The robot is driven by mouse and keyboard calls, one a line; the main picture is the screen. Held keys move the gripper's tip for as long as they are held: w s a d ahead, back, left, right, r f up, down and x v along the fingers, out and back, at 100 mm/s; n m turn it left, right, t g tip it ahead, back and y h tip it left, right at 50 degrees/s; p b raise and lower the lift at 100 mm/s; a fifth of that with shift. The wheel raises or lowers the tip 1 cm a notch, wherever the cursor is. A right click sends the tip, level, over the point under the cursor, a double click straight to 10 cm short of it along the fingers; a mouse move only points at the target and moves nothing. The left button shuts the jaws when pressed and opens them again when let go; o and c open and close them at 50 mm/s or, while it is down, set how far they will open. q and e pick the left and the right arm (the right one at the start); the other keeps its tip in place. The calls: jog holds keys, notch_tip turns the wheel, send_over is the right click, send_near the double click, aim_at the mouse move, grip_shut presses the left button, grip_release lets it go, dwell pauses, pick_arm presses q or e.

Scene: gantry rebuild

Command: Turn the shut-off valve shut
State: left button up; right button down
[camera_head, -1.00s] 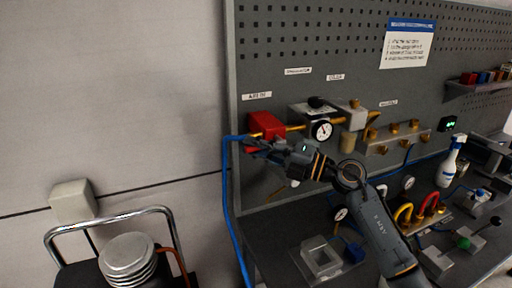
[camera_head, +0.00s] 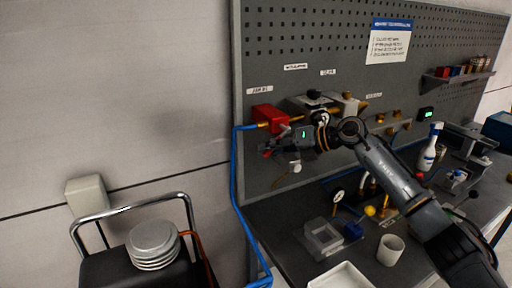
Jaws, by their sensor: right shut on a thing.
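The shut-off valve is a red block (camera_head: 269,117) on the pegboard's left part, with a blue hose on its left side and a brass pipe on its right. My right gripper (camera_head: 272,149) is just below and in front of it, shut on the valve's red handle (camera_head: 267,154). Only a small red end of the handle shows at the fingertips; my fingers hide the rest, so its exact angle is unclear. My left gripper is not in view.
A regulator with a black knob (camera_head: 314,95) sits right of the valve. The blue hose (camera_head: 235,185) hangs down the board's left edge. On the bench are a grey square holder (camera_head: 323,238), a white cup (camera_head: 391,250) and a spray bottle (camera_head: 429,150). A cart with stacked discs (camera_head: 153,241) stands left.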

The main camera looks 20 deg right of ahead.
jog(key=shift+d+f+n+h, duration=0.1)
jog(key=shift+d+n+h, duration=0.1)
jog(key=shift+n+h, duration=0.15)
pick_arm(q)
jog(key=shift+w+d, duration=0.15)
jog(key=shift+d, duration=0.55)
pick_arm(e)
jog(key=shift+w+d+f+n+h, duration=0.15)
jog(key=shift+d+f+n+h, duration=0.2)
jog(key=shift+d+n+h, duration=0.55)
jog(key=shift+w+d+f+n+h, duration=0.2)
jog(key=shift+d+f+h, duration=0.3)
jog(key=shift+h, duration=0.85)
jog(key=shift+w+d+f+n+h, duration=0.1)
jog(key=shift+d+f+n+h, duration=0.15)
jog(key=shift+d+n+h, duration=0.6)
jog(key=shift+d+h, duration=0.1)
jog(key=shift+h, duration=0.25)
jog(key=c, duration=1.3)
grip_release()
jog(key=shift+r, duration=0.1)
